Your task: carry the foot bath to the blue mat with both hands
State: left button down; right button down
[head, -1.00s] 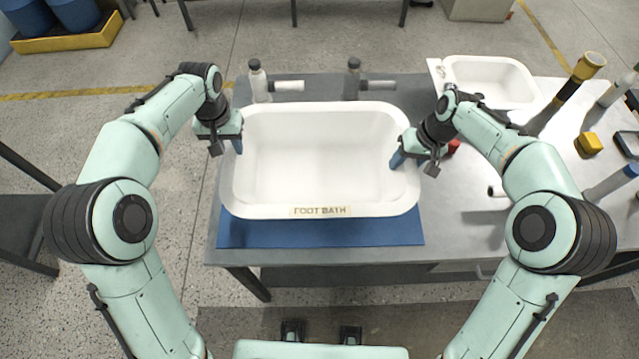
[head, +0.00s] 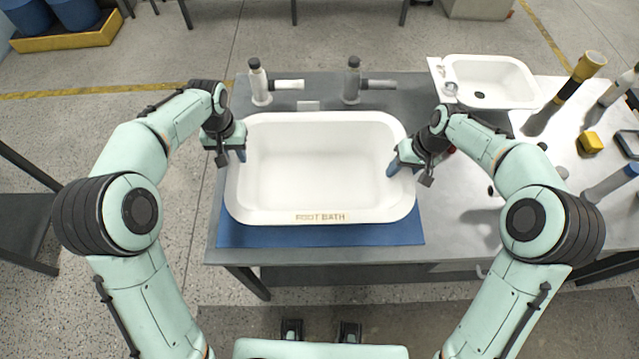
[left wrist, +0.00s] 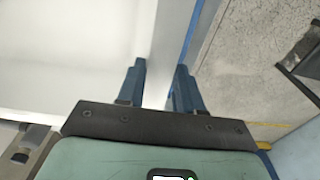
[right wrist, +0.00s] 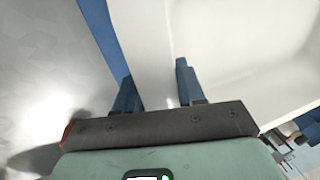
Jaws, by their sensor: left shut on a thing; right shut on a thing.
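The white foot bath (head: 318,170), with a "FOOT BATH" label on its front, is over the blue mat (head: 320,236); the mat shows along its front and side edges. I cannot tell whether the bath touches the mat. My left gripper (head: 238,152) is shut on the bath's left wall, which shows between the fingers in the left wrist view (left wrist: 158,88). My right gripper (head: 396,166) is shut on the right wall, which shows between the fingers in the right wrist view (right wrist: 155,90). The bath looks empty.
A small white basin (head: 500,72) is at the back right. The table's front edge lies close below the mat.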

pick_arm(q)
jog(key=c, duration=0.8)
grip_release()
jog(key=shift+d, duration=0.5)
jog(key=shift+c, duration=0.2)
pick_arm(e)
jog(key=c, duration=0.8)
grip_release()
jog(key=shift+a, duration=0.45)
pick_arm(q)
jog(key=shift+o, duration=0.5)
pick_arm(e)
jog(key=shift+o, duration=0.6)
jog(key=shift+d, duration=0.1)
pick_arm(q)
jog(key=shift+a, duration=0.2)
pick_arm(e)
jog(key=shift+d, duration=0.1)
pick_arm(q)
jog(key=shift+a, duration=0.1)
pick_arm(e)
jog(key=shift+d, duration=0.1)
jog(key=shift+d, duration=0.1)
pick_arm(q)
notch_tip(320, 180, up, 12)
jog(key=shift+s, duration=0.4)
pick_arm(e)
jog(key=v, duration=1.2)
